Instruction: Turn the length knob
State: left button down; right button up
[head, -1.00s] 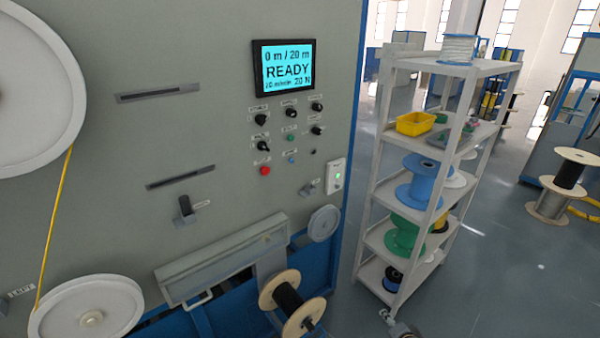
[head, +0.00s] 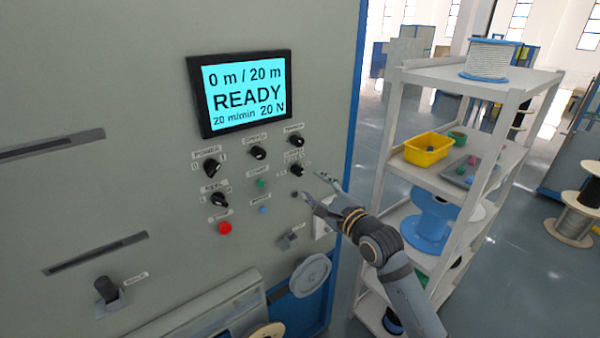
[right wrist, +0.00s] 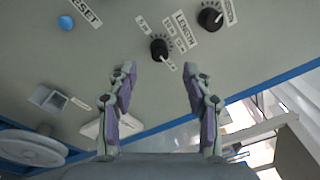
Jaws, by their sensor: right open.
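The length knob (head: 297,170) is a black rotary knob with a white pointer in the right column of the machine's panel. It also shows in the right wrist view (right wrist: 159,48), beside its LENGTH label, with small setting labels around it. My right gripper (head: 313,186) is open and empty, just right of and below the knob in the head view. In the right wrist view the knob lies just beyond the fingertips (right wrist: 160,66), in line with the gap between them. I see no contact. The display (head: 243,92) reads 0 m / 20 m, READY, 20 m/min, 20 N. My left gripper is not in view.
Another black knob (head: 297,140) is close above. A green button (head: 261,183), a blue button (head: 263,210) and a red button (head: 225,228) are to the left. A white shelf rack (head: 460,85) with a yellow bin (head: 428,149) and spools stands right of the machine.

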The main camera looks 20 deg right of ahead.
aim_at(301, 173)
jog(key=x, duration=0.3)
jog(key=d+x, duration=0.1)
jog(key=x, duration=0.1)
jog(key=shift+w+f+p, duration=0.2)
jog(key=shift+p, duration=0.2)
jog(key=x, duration=0.2)
jog(key=shift+w+a+f, duration=0.1)
jog(key=shift+w+a, duration=0.05)
jog(key=shift+w, duration=0.1)
jog(key=shift+w+a, duration=0.1)
jog(key=shift+w, duration=0.1)
jog(key=shift+c, duration=0.6)
jog(key=c, duration=0.7)
grip_shut()
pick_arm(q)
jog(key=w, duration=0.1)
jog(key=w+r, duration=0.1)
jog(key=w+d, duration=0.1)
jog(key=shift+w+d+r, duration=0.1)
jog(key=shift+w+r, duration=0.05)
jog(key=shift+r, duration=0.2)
